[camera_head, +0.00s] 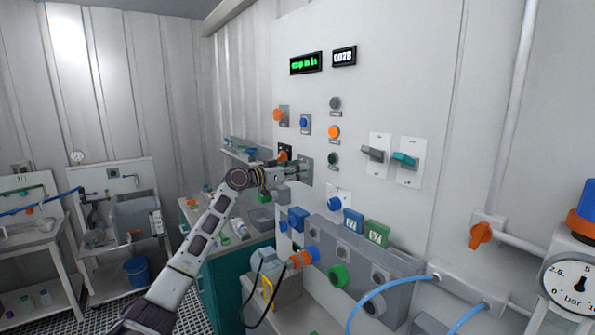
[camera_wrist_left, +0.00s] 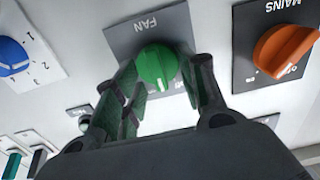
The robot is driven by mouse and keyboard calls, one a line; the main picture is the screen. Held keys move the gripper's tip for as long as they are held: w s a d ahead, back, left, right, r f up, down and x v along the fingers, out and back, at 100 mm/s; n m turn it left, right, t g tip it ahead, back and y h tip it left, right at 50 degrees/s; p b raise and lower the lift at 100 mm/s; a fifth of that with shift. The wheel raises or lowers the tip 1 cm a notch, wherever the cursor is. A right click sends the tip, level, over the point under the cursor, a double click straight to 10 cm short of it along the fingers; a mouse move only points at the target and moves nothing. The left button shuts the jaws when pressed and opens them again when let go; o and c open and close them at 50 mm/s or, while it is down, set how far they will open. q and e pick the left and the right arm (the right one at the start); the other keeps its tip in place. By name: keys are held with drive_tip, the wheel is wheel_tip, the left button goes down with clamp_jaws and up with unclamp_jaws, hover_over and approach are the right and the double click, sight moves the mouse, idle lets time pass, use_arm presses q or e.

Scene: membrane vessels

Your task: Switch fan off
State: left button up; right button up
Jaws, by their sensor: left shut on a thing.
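The fan switch is a green rotary knob (camera_wrist_left: 157,64) on a dark grey plate marked FAN, seen in the wrist view. Its white pointer mark faces the bottom of that picture. My left gripper (camera_wrist_left: 157,78) is shut on the knob, with a finger at each side. In the head view my left gripper (camera_head: 297,167) reaches the panel at the grey fan plate (camera_head: 307,172) and hides the knob. My right gripper is not in view.
The orange MAINS knob (camera_wrist_left: 285,48) is close beside the fan switch. A blue numbered knob (camera_wrist_left: 12,57) sits on the other side. Lever switches (camera_head: 404,160) and two displays (camera_head: 306,63) are on the same panel. A grey manifold (camera_head: 350,255) with hoses juts out below.

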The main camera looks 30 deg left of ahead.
use_arm(q)
drive_tip(key=n, duration=0.2)
drive_tip(key=n+p, duration=0.1)
drive_tip(key=n, duration=0.2)
drive_tip(key=shift+w+a+n, duration=0.1)
drive_tip(key=shift+a+n, duration=0.15)
drive_tip(key=shift+n, duration=0.15)
idle(0.3)
drive_tip(key=o, duration=0.9)
drive_tip(key=shift+f, duration=0.1)
drive_tip(key=shift+v, duration=6)
